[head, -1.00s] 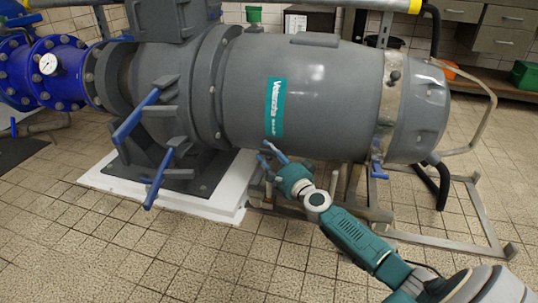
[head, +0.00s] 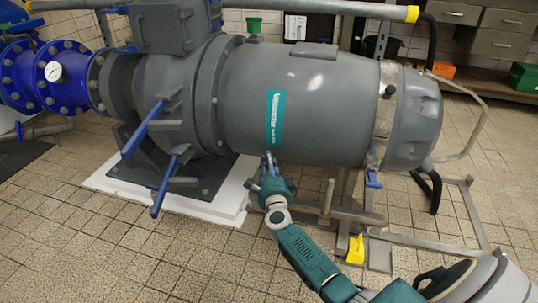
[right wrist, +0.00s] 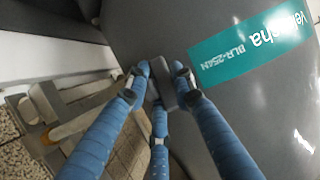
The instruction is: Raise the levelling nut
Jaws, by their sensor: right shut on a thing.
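My right gripper (head: 268,160) is under the near side of the big grey motor (head: 300,100), its blue fingers pointing up and away. In the right wrist view the gripper (right wrist: 160,78) is shut with its three fingers around a small dark grey blocky part (right wrist: 163,86). This may be the levelling nut, but no thread shows and the fingers hide much of it. The motor's side with its teal label (right wrist: 252,48) is close to the fingertips. My left gripper is not in view.
Blue handles (head: 165,186) stick out from the pump at left. A white plinth (head: 228,203) lies under it. A metal frame (head: 425,243) stands on the tiles below the motor, with a yellow piece (head: 355,249) at its near side. The front left floor is clear.

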